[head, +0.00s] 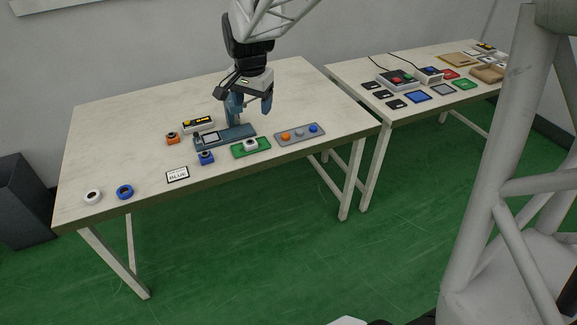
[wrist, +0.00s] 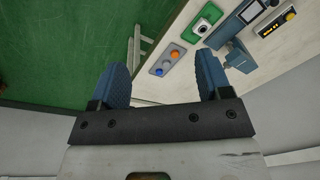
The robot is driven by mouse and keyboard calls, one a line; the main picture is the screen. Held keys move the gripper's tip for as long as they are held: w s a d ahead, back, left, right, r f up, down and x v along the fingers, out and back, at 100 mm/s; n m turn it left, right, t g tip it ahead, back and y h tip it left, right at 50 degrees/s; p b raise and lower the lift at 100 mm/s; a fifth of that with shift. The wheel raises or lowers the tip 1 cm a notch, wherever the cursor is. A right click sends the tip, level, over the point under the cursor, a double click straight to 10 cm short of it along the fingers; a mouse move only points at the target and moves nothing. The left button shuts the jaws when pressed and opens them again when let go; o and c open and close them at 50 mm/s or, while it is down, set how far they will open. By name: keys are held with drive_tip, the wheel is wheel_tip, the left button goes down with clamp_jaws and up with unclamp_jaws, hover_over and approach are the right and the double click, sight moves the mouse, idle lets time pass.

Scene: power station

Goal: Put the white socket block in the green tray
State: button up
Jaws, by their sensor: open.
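The white socket block (head: 251,144) has a dark round opening on top and sits on the green tray (head: 237,153), with green showing around it. In the wrist view the white socket block (wrist: 201,27) also lies within the green tray (wrist: 212,13), near the top. My gripper (head: 252,108) is open and empty above the table, behind the tray and clear of the block. Its two blue fingers stand wide apart in the wrist view (wrist: 163,72), with nothing between them.
A blue-grey fixture with a screen (head: 225,137) stands beside the tray. A grey strip with coloured knobs (head: 300,134) lies to its right. The table's back left is clear.

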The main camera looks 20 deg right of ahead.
drive_tip(key=s+a+r+n+t, duration=0.1)
drive_tip(key=s+n, duration=0.8)
drive_tip(key=s, duration=2)
drive_tip(key=shift+s+a+r, duration=0.3)
drive_tip(key=shift+a+r, duration=0.5)
drive_tip(key=shift+a, duration=0.05)
